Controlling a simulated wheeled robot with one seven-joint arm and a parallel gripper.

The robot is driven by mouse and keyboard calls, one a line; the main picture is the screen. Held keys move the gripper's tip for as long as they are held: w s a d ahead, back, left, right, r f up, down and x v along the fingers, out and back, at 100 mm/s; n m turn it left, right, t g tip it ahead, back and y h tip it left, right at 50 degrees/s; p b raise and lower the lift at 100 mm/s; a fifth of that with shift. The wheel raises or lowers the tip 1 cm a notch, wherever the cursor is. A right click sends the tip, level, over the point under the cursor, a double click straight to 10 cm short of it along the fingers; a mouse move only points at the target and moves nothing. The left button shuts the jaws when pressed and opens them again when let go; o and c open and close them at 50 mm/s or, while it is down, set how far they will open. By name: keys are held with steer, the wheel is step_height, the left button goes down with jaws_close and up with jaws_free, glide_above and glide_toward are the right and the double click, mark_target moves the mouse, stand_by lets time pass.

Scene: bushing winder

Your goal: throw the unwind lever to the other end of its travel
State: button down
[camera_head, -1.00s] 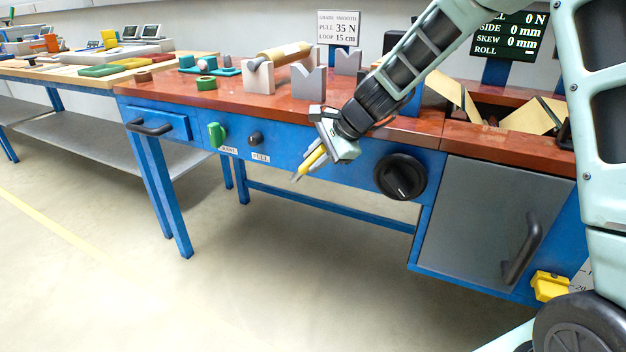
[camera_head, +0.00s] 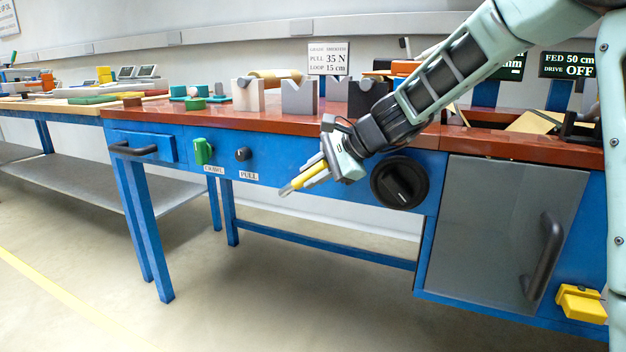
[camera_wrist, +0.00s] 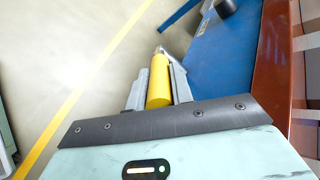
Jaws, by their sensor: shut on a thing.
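My gripper (camera_head: 312,174) is shut on a yellow rod (camera_head: 297,183) with a pale metal end, in front of the blue bench face, left of the black dial. In the wrist view the yellow rod (camera_wrist: 159,80) lies between the two grey fingers (camera_wrist: 157,88), its metal tip pointing away over the floor. I cannot tell whether the rod is a loose tool or fixed to something. No part is labelled as the unwind lever. A green handle (camera_head: 202,151) marked CRAWL and a black knob (camera_head: 243,154) marked PULL are on the bench front, apart from my gripper.
The black dial (camera_head: 400,181) is close beside my gripper. A grey door (camera_head: 490,230) with a black handle (camera_head: 545,262) and a yellow block (camera_head: 581,303) are at right. Grey V-blocks (camera_head: 299,97) stand on the red bench top (camera_head: 215,118). Floor in front is open.

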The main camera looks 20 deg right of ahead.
stand_by(0.3)
steer(key=c, duration=1.2)
jaws_free()
steer(key=shift+c, duration=0.2)
steer(key=p+v, duration=0.5)
steer(key=v, duration=1.2)
steer(key=shift+s+d, duration=0.2)
